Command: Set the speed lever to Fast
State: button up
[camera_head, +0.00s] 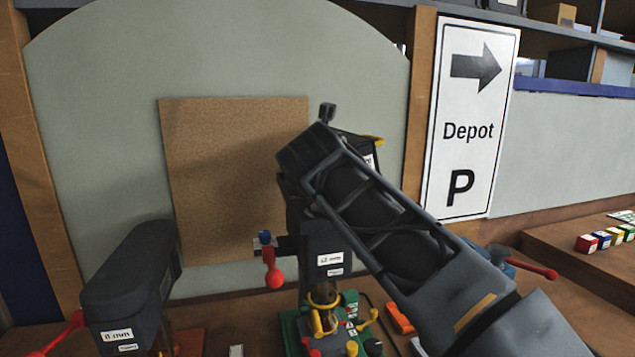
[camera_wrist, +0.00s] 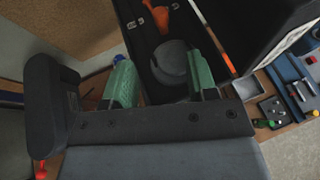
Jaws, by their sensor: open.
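A dark drill-press-like machine (camera_head: 328,250) with a small "mm" label stands in the middle of the head view, partly hidden by my arm. In the wrist view its top is an open dark housing (camera_wrist: 150,80) with a round dark grey part inside and an orange lever (camera_wrist: 160,18) beyond it. I cannot read any speed marks, and cannot tell for sure which handle is the speed lever. My gripper (camera_wrist: 160,78) is open over the housing, its green fingertips on either side of the round part. Whether they touch it is unclear. In the head view my arm hides the fingertips.
A dark machine labelled "8 mm" (camera_head: 130,285) stands at the left. A red-tipped handle (camera_head: 273,275) hangs beside the middle machine. A raised dark lid (camera_wrist: 255,30) is close to the right fingertip. A cork board (camera_head: 225,170) and a Depot sign (camera_head: 468,120) are behind.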

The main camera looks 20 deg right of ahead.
jog(key=shift+s, duration=0.15)
jog(key=shift+a, duration=0.1)
jog(key=shift+c, duration=0.6)
jog(key=shift+n, duration=0.5)
jog(key=a+f+b, duration=0.1)
jog(key=a, duration=0.2)
jog(key=a+f+b, duration=0.1)
jog(key=a, duration=0.2)
jog(key=w+a+f+b, duration=0.1)
jog(key=a+f, duration=0.1)
jog(key=a, duration=0.1)
jog(key=shift+a+b, duration=0.15)
jog(key=shift+b, duration=0.25)
jog(key=c, duration=0.6)
jog(key=d+m+h, duration=0.1)
jog(key=s+d+r+m+h, duration=0.1)
jog(key=s+d+r+m+g+h, duration=0.1)
jog(key=m+h, duration=0.1)
jog(key=shift+r, duration=0.25)
grip_shut()
jog(key=shift+m, duration=0.4)
jog(key=p+x, duration=0.1)
jog(key=x, duration=0.5)
jog(key=d+p+x, duration=0.1)
jog(key=x, duration=0.5)
jog(key=shift+r, duration=0.2)
jog(key=shift+w+d+p, duration=0.45)
jog(key=shift+w+p, duration=0.05)
jog(key=shift+w, duration=0.15)
